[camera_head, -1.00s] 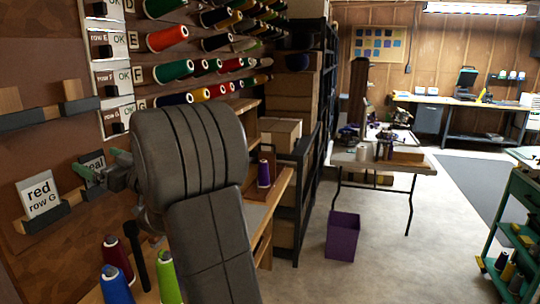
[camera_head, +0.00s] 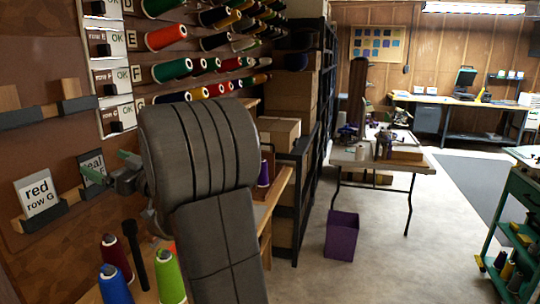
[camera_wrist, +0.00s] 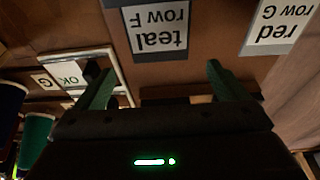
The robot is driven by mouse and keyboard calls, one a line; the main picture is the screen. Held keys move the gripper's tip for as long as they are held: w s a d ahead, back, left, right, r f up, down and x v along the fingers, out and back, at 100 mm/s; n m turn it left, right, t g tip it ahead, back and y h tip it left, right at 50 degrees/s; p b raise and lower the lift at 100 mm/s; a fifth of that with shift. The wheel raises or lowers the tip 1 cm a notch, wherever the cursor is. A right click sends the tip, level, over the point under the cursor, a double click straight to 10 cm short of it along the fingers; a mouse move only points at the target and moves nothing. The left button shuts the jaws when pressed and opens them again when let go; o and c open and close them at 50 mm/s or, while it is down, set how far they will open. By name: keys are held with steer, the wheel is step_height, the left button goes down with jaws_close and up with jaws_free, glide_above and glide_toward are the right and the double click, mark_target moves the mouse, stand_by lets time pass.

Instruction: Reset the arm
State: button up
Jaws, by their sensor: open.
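My gripper (camera_head: 112,167) is at the left of the head view, in front of the brown wall and partly over the teal card (camera_head: 91,165). Its two green fingers are spread with nothing between them. In the wrist view my gripper (camera_wrist: 160,78) shows its fingers wide apart, with the teal row F card (camera_wrist: 160,25) upside down beyond them. My grey arm hides part of the bench and the wall behind it.
The red row G card (camera_head: 39,192) stands in a wall holder left of my gripper. Thread cones, including a blue cone (camera_head: 114,285) and a green cone (camera_head: 169,277), stand below. A purple bin (camera_head: 342,235) stands on the open floor to the right.

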mark_target(90, 156)
steer(key=v, duration=1)
steer(key=p+x, duration=0.1)
steer(key=x, duration=1.3)
steer(key=shift+a+r, duration=0.1)
steer(key=shift+a, duration=0.15)
step_height(90, 156, up, 9)
steer(key=p, duration=0.7)
steer(key=w+d+f+m+t+h+p, duration=0.1)
steer(key=w+d+f+m+t+h, duration=0.2)
steer(key=w+d+f+t, duration=0.2)
steer(key=w+d+f+m+t+h+p, duration=0.1)
steer(key=w+d+f+m+t+h, duration=0.2)
steer(key=w+d, duration=0.8)
steer(key=d+f+t, duration=0.2)
steer(key=d+f, duration=0.2)
steer(key=shift+f+m+h+p, duration=0.35)
steer(key=shift+m+h, duration=0.05)
steer(key=shift+r, duration=0.1)
